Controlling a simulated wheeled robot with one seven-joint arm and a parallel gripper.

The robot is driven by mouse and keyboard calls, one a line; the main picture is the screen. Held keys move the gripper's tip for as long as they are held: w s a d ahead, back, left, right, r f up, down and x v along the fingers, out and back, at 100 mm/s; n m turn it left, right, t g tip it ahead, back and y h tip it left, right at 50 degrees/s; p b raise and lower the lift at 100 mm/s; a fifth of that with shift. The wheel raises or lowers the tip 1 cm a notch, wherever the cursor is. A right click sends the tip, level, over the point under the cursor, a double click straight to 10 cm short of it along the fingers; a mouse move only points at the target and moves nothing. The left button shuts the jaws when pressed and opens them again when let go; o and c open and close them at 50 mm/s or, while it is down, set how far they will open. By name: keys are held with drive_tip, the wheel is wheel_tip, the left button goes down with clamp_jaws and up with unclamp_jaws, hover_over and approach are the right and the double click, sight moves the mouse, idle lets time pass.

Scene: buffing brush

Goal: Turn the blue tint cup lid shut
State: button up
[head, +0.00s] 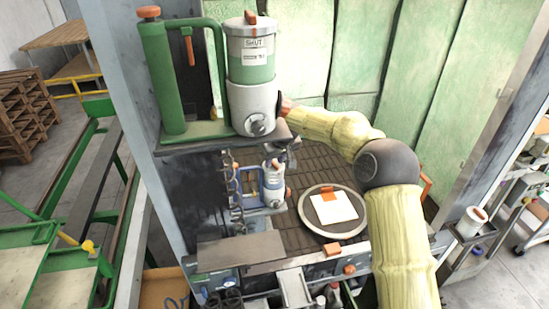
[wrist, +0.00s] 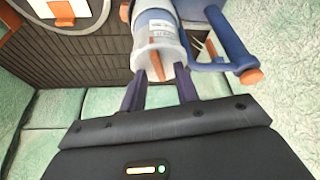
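The blue tint cup (head: 273,182) stands in a blue frame on the lower shelf in the head view, under the larger green unit. In the wrist view the cup (wrist: 153,25) has a pale grey lid (wrist: 158,57) with an upright orange fin (wrist: 157,68). My gripper (wrist: 161,88) is at the lid with its two dark fingers spread, one on each side of the fin. There is visible space between fin and fingers, so it looks open. Whether a finger touches the lid's rim I cannot tell. In the head view my gripper is mostly hidden behind the green unit and arm.
A green unit with a cup (head: 251,70) labelled SHUT stands on the upper shelf (head: 215,143), close above. A round plate (head: 313,229) with a white sheet and orange clip lies right of the blue cup. A blue handle (wrist: 228,42) with an orange end sits beside the lid.

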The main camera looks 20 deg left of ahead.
clamp_jaws()
drive_tip(key=shift+s+a+f+m+t+b, duration=0.1)
drive_tip(key=shift+m+t+b, duration=0.05)
drive_tip(key=shift+m+b, duration=0.4)
drive_tip(key=shift+a+m+t+b, duration=0.1)
drive_tip(key=shift+m+t+b, duration=0.05)
drive_tip(key=shift+m+b, duration=0.35)
drive_tip(key=shift+m+h, duration=0.6)
drive_tip(key=shift+m, duration=0.35)
drive_tip(key=shift+t, duration=0.3)
drive_tip(key=shift+m, duration=0.5)
